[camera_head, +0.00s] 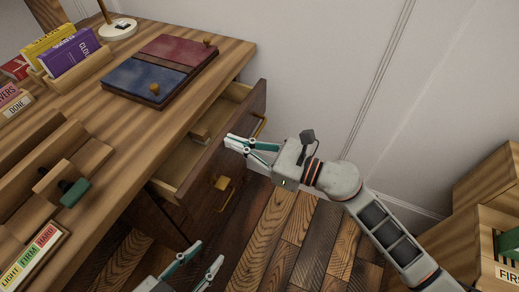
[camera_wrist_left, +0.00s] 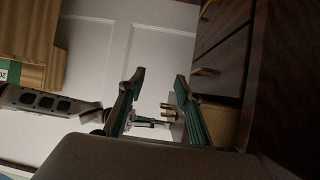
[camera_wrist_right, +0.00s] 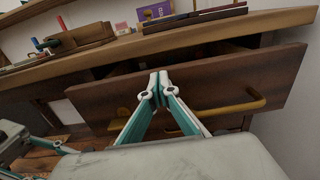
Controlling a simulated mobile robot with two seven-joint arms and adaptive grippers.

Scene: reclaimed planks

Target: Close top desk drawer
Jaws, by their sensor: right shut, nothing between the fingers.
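The top desk drawer (camera_head: 247,113) stands pulled out from the wooden desk (camera_head: 212,72), its inside partly visible from above. Its dark wood front carries brass handles and also shows in the right wrist view (camera_wrist_right: 205,85). One brass handle (camera_wrist_right: 240,106) is to the right of my fingers there. My right gripper (camera_head: 229,141) is shut and empty, its tips at the upper part of the drawer front; I cannot tell whether they touch it. My left gripper (camera_head: 209,256) is open and empty, low in front of the desk. It also shows in the left wrist view (camera_wrist_left: 161,74).
A wooden crate (camera_head: 485,190) stands at the right. The plank floor (camera_head: 300,235) between is clear.

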